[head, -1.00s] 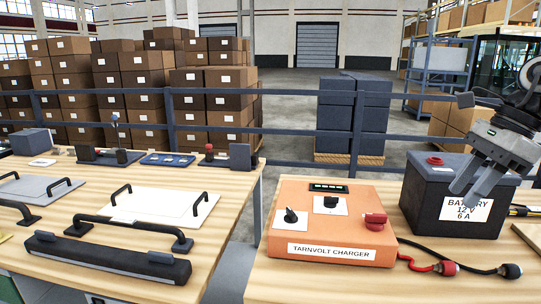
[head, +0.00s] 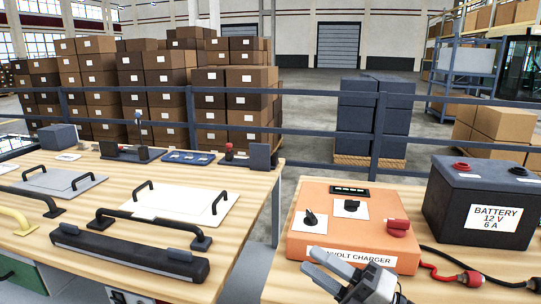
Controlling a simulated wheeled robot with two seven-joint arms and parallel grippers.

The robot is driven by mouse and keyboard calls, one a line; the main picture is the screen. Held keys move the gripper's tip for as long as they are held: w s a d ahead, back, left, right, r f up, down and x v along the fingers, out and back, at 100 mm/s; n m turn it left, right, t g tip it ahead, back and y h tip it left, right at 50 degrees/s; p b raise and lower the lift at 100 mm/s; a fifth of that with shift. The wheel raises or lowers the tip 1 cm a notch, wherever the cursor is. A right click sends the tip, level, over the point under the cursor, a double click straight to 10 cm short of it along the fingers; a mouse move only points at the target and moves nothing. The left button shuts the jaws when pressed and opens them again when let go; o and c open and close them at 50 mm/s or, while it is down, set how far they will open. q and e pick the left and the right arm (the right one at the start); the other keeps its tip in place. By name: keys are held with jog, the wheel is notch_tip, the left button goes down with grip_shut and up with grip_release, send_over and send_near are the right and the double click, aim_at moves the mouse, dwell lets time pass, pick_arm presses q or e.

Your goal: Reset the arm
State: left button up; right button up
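My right gripper (head: 309,258) shows at the bottom of the head view, low in front of the orange charger (head: 350,225). Its two grey fingers point left and stand a little apart, with nothing seen between them. They cover the left part of the charger's label. I cannot tell whether they touch the charger. My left gripper is out of view.
A dark battery (head: 485,205) stands right of the charger, with red and black cable clamps (head: 471,278) in front. The left bench holds a black handled bar (head: 125,252), handled panels (head: 180,208) and a yellow handle (head: 22,217). A gap separates the benches. A railing (head: 300,132) runs behind.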

jog(key=s+d+f+m+t+h, duration=0.25)
jog(key=f+m+h, duration=0.4)
jog(key=m, duration=0.45)
jog(key=s+d+f+m+t+h, duration=0.25)
jog(key=f+m+h, duration=0.35)
jog(key=f+m, duration=0.3)
jog(key=s+f+m+g+h, duration=0.3)
jog(key=s+f+m+g, duration=0.2)
jog(key=s+f+m, duration=0.4)
jog(key=s+d+f, duration=0.1)
jog(key=s, duration=0.1)
jog(key=shift+s+f+g, duration=0.25)
jog(key=shift+s+g, duration=0.05)
jog(key=shift+s, duration=0.1)
jog(key=shift+w+a, duration=0.1)
jog(key=shift+a, duration=0.05)
